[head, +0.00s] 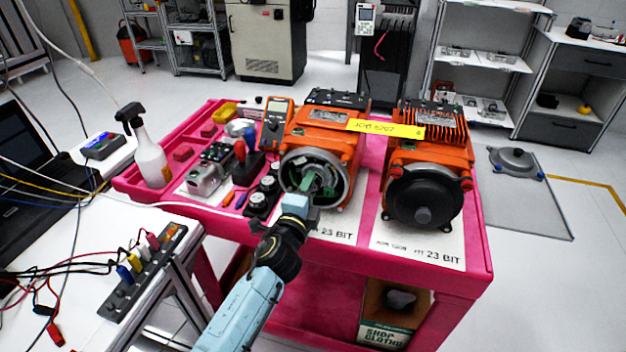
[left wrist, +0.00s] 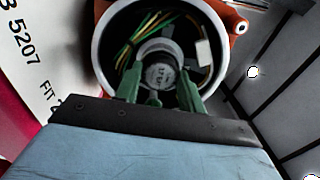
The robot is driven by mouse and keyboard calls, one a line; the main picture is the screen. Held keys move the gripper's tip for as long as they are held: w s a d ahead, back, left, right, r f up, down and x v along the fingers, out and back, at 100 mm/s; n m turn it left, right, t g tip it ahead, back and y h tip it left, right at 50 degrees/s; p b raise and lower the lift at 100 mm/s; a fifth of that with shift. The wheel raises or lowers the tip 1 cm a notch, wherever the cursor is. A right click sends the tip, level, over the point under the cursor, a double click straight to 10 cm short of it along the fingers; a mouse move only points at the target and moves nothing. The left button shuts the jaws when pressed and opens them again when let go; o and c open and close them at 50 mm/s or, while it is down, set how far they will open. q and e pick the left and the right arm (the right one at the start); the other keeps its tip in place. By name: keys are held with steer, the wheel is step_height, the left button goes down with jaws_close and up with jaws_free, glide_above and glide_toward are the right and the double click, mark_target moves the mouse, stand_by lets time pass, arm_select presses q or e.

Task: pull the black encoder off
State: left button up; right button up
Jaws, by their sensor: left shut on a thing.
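The left orange servo motor (head: 318,132) stands on the pink cart with its round end housing open towards me. Inside the housing is the encoder (left wrist: 159,73), a small dark round body with a lettered grey face, in the left wrist view. My left gripper (head: 316,184) reaches into the housing from the front. Its green fingers, also in the left wrist view (left wrist: 160,88), lie on either side of the encoder and are shut on it. Green and yellow wires (left wrist: 143,35) lie behind it in the housing. The encoder's back is hidden. My right gripper is not in view.
A second orange motor (head: 430,150) with a black end cover (head: 424,198) stands to the right. A multimeter (head: 276,122), tools and dials crowd the cart left of the open motor. A spray bottle (head: 148,155) stands at the cart's left end. White labelled sheets lie under the motors.

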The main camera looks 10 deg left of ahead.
arm_select(q)
steer(key=shift+s, duration=0.5)
steer(key=s+p, duration=0.1)
steer(key=s, duration=0.7)
steer(key=shift+a, duration=0.15)
stand_by(0.7)
steer(key=shift+r, duration=0.1)
